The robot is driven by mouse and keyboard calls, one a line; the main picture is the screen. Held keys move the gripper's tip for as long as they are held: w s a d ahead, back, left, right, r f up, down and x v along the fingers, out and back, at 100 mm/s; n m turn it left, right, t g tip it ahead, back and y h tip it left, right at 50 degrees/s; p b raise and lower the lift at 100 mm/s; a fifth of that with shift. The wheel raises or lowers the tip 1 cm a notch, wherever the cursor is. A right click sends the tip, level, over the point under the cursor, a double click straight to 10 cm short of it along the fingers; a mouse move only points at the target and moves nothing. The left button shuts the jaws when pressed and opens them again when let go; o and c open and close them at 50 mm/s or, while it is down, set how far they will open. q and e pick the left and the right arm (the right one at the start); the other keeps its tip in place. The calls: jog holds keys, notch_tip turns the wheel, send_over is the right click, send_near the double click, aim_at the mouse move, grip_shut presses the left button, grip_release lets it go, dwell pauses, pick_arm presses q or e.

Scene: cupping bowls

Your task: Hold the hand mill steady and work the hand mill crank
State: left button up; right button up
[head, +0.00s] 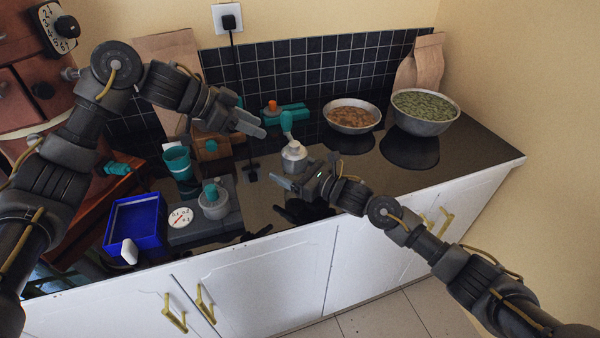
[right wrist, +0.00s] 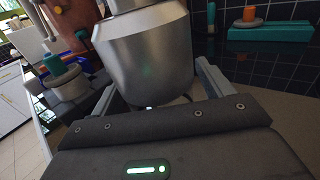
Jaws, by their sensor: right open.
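The hand mill (head: 294,158) is a silver, jar-shaped body standing on the dark counter, with a teal crank knob (head: 287,120) above its top. In the right wrist view the mill's metal body (right wrist: 145,58) fills the space between my right gripper's two fingers. My right gripper (head: 303,171) is open, low at the mill's near side, with a finger to each side; I cannot tell whether either touches. My left gripper (head: 260,128) is left of the crank knob at about its height in the picture, apart from it. Its finger gap is not clear. The crank arm is mostly hidden.
A bowl of brown pieces (head: 352,117) and a bowl of green beans (head: 425,112) stand at the right. A blue tray (head: 113,228), a dial scale (head: 180,217) and a teal cup (head: 177,163) are at the left.

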jog(key=shift+w+a, duration=0.1)
grip_shut()
dwell(0.8)
dwell(0.5)
jog(key=c, duration=1.4)
grip_release()
jog(key=shift+o, duration=0.2)
